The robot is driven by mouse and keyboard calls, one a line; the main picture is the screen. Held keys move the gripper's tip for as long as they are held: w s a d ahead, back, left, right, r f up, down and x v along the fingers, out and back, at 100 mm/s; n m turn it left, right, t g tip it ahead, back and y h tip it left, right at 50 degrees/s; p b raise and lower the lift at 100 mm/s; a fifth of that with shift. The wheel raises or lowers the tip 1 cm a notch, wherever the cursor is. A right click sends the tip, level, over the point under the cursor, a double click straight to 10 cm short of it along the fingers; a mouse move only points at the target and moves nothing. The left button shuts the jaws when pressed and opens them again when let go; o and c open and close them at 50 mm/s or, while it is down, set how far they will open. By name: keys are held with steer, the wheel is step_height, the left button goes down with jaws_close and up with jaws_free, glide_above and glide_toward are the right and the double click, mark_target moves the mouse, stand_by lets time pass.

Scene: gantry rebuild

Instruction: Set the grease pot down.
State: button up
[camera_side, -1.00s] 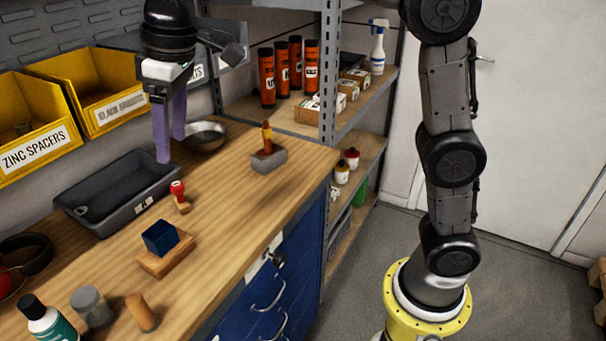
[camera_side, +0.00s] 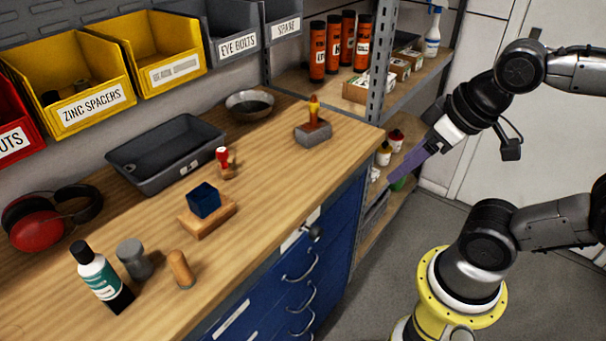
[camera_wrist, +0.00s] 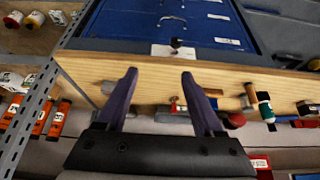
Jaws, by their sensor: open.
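My gripper (camera_side: 397,176), with purple fingers, is in the air off the right end of the workbench, in front of the lower shelf. In the wrist view its fingers (camera_wrist: 159,74) stand apart with nothing between them. Small white pots with coloured lids (camera_side: 384,157) stand on the lower shelf just behind the fingers, and pots (camera_wrist: 35,18) also show at the upper left of the wrist view. A grey cylinder (camera_side: 134,260) stands on the bench. I cannot tell which of these is the grease pot.
A shelf post (camera_side: 377,75) rises behind the bench's right end. Bare wood lies mid-bench.

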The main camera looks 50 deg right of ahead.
mark_target(137, 244)
stand_by(0.3)
steer(key=w+d+r+t+h, duration=0.1)
steer(key=w+d+r+t, duration=0.1)
steer(key=w+r+t, duration=0.7)
steer(key=w+a+r+n+y, duration=0.2)
steer(key=w+a+r, duration=0.1)
steer(key=w, duration=0.3)
steer(key=w+a+r+n+y, duration=0.1)
steer(key=w+a+r+n, duration=0.15)
steer(key=w, duration=0.35)
steer(key=w+a+f+n+g+y, duration=0.1)
steer(key=w+a+f+n+y, duration=0.1)
steer(key=w+a+n+y, duration=0.3)
steer(key=a+f+n+g+y, duration=0.1)
steer(key=a+f+y, duration=0.15)
steer(key=a, duration=0.35)
steer(key=s+a+f+n+g+y, duration=0.1)
steer(key=a+f+n+g+y, duration=0.1)
steer(key=a+f+g, duration=0.45)
steer(key=a+f+n+g+y, duration=0.1)
steer(key=a+f+y, duration=0.15)
steer(key=f, duration=0.75)
steer(key=shift+t+h, duration=0.3)
steer(key=shift+t, duration=0.05)
steer(key=x, duration=1.3)
steer(key=shift+a, duration=0.15)
steer(key=shift+r, duration=0.1)
jaws_close()
